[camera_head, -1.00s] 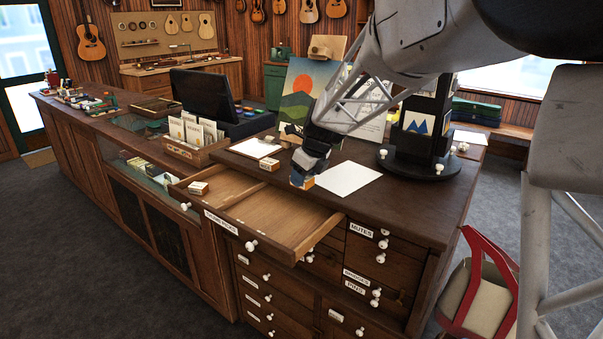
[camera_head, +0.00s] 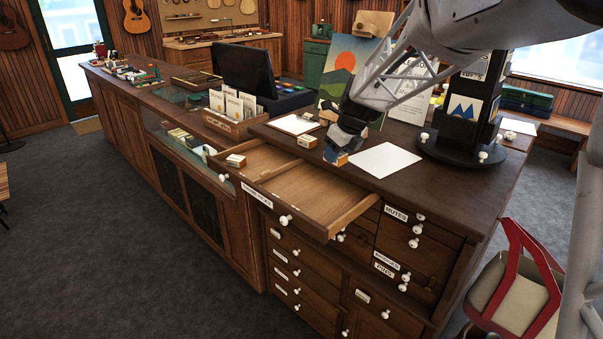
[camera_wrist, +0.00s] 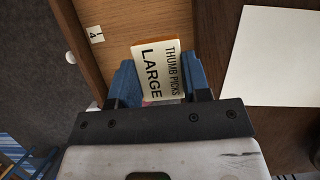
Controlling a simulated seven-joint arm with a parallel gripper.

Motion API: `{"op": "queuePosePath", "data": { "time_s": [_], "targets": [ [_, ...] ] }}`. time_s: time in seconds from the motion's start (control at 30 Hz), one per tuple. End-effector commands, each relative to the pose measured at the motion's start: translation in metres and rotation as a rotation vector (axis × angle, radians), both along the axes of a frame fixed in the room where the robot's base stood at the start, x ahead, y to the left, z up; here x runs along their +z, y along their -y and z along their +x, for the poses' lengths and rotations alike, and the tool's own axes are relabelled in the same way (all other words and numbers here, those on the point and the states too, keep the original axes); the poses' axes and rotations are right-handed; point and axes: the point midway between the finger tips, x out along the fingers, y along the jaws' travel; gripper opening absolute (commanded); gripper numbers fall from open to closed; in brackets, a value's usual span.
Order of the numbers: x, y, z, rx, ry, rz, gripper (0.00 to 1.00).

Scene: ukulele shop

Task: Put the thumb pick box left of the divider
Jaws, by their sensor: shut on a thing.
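My gripper (camera_head: 338,153) is shut on the thumb pick box (camera_head: 342,160), a small pale box with an orange-tan part. In the wrist view the box (camera_wrist: 156,73) reads "THUMB PICKS LARGE" and sits between the blue fingers (camera_wrist: 155,85). The gripper is at the back right of the open wooden drawer (camera_head: 345,215), near the counter edge; its exact height is unclear. A thin divider (camera_head: 270,177) runs front to back in the drawer. Left of it lies another small box (camera_head: 236,160). The wider right compartment (camera_head: 315,188) looks empty.
A white sheet (camera_head: 386,160) lies right of the gripper, and a small labelled box (camera_head: 307,141) stands behind left. A black display stand (camera_head: 462,135) is farther right. A card box (camera_head: 232,127) stands behind the drawer's left side.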

Motion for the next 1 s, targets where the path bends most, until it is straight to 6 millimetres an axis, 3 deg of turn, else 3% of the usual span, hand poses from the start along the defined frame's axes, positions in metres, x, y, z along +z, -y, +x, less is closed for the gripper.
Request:
{"op": "queuePosePath", "data": {
  "time_s": [0.27, 0.7, 1.0],
  "targets": [
    [-0.001, -0.042, 0.038, 0.005, -0.003, -0.001, 0.18],
    [-0.007, -0.147, 0.107, 0.008, -0.004, -0.002, 0.18],
    [-0.013, -0.213, 0.139, 0.008, -0.001, 0.0, 0.18]
  ]
}}
